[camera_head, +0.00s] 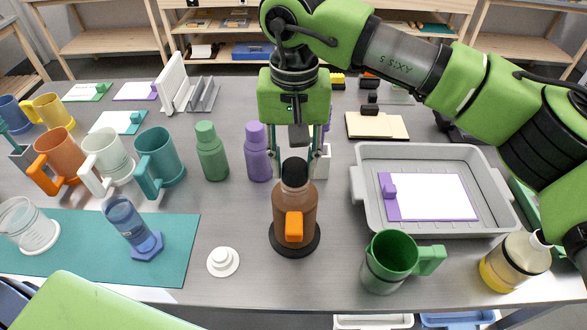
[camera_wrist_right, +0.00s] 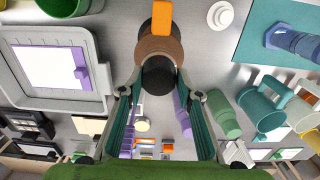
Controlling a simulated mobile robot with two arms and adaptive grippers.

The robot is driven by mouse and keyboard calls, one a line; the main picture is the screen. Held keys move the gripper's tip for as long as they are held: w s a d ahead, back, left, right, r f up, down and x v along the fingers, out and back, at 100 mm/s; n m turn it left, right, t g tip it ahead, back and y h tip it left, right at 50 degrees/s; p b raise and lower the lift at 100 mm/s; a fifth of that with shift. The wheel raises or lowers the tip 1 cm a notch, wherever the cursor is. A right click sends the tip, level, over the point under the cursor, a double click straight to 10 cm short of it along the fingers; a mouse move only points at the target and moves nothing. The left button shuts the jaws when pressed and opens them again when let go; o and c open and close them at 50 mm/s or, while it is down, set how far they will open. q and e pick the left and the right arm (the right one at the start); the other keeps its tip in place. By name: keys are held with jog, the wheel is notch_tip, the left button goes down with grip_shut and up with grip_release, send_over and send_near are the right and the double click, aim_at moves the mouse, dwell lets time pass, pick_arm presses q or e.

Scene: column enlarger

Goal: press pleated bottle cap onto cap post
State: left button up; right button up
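A black cap (camera_head: 295,171) sits on top of an upright brown bottle (camera_head: 293,205) with an orange block on its front, standing on a dark round base. I take it as the pleated bottle cap, though pleats are too small to make out. My right gripper (camera_head: 297,165) points down at the cap, one finger on each side. In the right wrist view the cap (camera_wrist_right: 159,80) shows between the open fingertips (camera_wrist_right: 160,73), with small gaps beside it. A white disc with a short raised post (camera_head: 223,261) lies left of the bottle, possibly the cap post. My left gripper is not in view.
Green (camera_head: 211,152) and purple (camera_head: 258,152) bottles stand just left of my right gripper. A grey tray (camera_head: 433,226) lies to the right, with a green mug (camera_head: 390,262) in front. A teal mat (camera_head: 185,235) lies left.

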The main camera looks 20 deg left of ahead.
aim_at(295, 165)
jog(key=shift+d+r, duration=0.1)
jog(key=shift+r, duration=0.1)
dwell(0.3)
jog(key=shift+r, duration=0.25)
dwell(0.3)
jog(key=shift+r+p, duration=1.65)
jog(key=shift+r, duration=0.65)
